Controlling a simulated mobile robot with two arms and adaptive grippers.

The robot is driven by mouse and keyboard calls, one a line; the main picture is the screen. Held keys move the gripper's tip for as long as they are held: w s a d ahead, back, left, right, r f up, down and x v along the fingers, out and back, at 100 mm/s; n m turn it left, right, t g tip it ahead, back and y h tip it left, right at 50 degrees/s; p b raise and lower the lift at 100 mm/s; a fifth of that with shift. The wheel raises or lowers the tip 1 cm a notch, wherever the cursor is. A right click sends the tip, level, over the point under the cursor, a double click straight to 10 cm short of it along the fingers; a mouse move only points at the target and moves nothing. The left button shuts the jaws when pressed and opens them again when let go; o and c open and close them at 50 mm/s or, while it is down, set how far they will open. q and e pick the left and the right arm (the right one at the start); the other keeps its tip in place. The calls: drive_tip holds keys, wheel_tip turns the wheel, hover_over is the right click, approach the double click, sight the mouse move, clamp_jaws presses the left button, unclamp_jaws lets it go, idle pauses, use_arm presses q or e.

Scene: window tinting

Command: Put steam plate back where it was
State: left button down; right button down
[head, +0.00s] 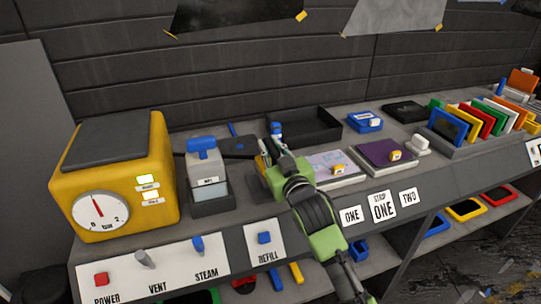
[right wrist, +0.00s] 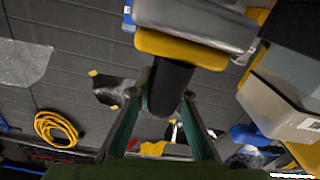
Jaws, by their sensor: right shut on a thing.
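My right gripper (right wrist: 165,115) is shut on the black handle of the steam plate (right wrist: 190,22), which has a silver metal body and a yellow band. In the head view, my right gripper (head: 277,165) is above the bench, just right of the grey water tank (head: 208,184) with its blue top. There the gripper and arm hide most of the steam plate. The yellow steam machine (head: 120,180) with a dial stands at the left. My left gripper is not in view.
A black tray (head: 315,124) lies behind the gripper. Light and purple pads (head: 380,156) lie to its right, and a rack of coloured cards (head: 465,143) stands farther right. The front panel carries POWER, VENT, STEAM and REFILL controls (head: 150,270).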

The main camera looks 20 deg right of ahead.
drive_tip(key=shift+s+f, duration=0.1)
drive_tip(key=shift+f, duration=1.15)
drive_tip(key=c, duration=2.3)
unclamp_jaws()
drive_tip(key=shift+f, duration=0.3)
drive_tip(key=o, duration=0.4)
drive_tip(key=shift+r, duration=0.1)
drive_tip(key=shift+r, duration=0.1)
drive_tip(key=s+b, duration=0.1)
drive_tip(key=s, duration=1.1)
drive_tip(key=shift+d, duration=0.2)
